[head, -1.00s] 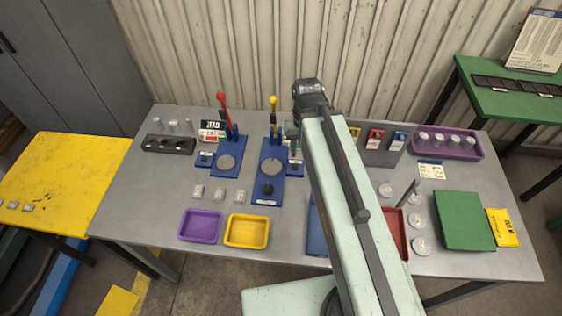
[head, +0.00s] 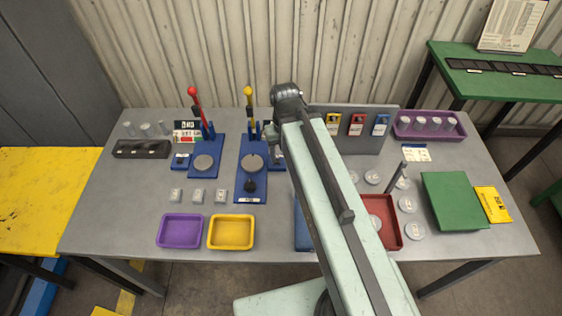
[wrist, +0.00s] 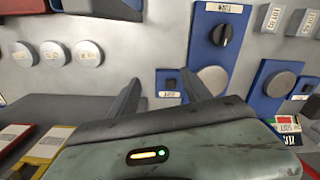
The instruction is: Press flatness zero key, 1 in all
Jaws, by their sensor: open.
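Two blue stands are on the grey bench, one with a red lever (head: 194,99) and one with a yellow lever (head: 248,95). A small dark key on a blue block (head: 181,161) sits left of the red-lever stand, by a display (head: 187,131). Another small dark key (wrist: 170,84) on a blue block shows in the wrist view, beside the yellow-lever stand's grey disc (wrist: 213,79). I cannot read which key is flatness zero. My gripper (wrist: 160,88) is open and empty; this second key appears between its fingers. Contact cannot be judged. My arm hides the gripper in the head view.
A purple tray (head: 160,244) and yellow tray (head: 211,246) lie at the front. Several small blocks lie behind them. A red tray (head: 396,239), grey discs and a green pad (head: 457,200) are right of my arm. An upright panel (head: 352,145) stands at the back.

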